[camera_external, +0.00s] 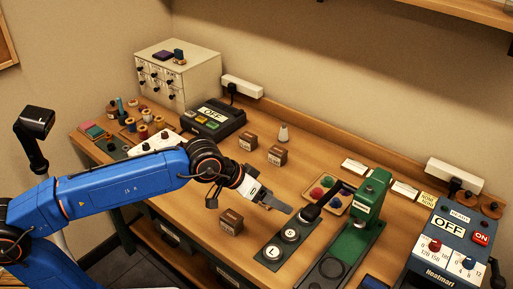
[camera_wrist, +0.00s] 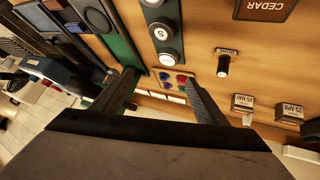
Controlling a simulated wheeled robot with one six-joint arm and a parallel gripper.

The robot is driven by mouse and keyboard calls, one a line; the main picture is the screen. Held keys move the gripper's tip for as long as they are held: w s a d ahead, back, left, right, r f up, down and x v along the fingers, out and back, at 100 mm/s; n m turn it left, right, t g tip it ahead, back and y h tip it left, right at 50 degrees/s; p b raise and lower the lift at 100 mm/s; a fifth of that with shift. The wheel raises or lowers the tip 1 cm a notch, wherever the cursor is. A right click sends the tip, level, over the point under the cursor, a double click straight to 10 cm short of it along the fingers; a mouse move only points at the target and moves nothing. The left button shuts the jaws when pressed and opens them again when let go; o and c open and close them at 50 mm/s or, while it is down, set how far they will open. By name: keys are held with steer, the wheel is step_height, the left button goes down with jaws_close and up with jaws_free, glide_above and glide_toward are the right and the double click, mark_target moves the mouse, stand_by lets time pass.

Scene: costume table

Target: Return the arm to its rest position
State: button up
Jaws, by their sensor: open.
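My arm (camera_external: 120,185) is blue and reaches from the left out over the middle of the wooden table (camera_external: 330,158). My gripper (camera_external: 284,205) hangs above the table, between a brown block (camera_external: 231,222) and the dark green mat (camera_external: 270,253) with round pale discs. In the wrist view my gripper (camera_wrist: 160,95) has its two dark fingers spread well apart. Nothing is held between them. The "S" disc (camera_wrist: 160,32) and small coloured pieces (camera_wrist: 175,80) show beyond the fingers.
A green press (camera_external: 368,215) and a blue control box (camera_external: 447,245) stand at the right.

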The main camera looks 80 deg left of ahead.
steer(key=s+d+f+t+h, duration=0.2)
steer(key=s+d+f+h, duration=0.1)
steer(key=s+d+f, duration=1.05)
steer(key=s+f+m+g+y, duration=0.1)
steer(key=s+f+m+g, duration=0.4)
steer(key=s+f, duration=0.9)
steer(key=shift+s+m+g+y, duration=0.3)
steer(key=shift+s+m, duration=0.2)
steer(key=shift+s, duration=0.35)
steer(key=shift+a, duration=0.1)
steer(key=shift+c, duration=1.4)
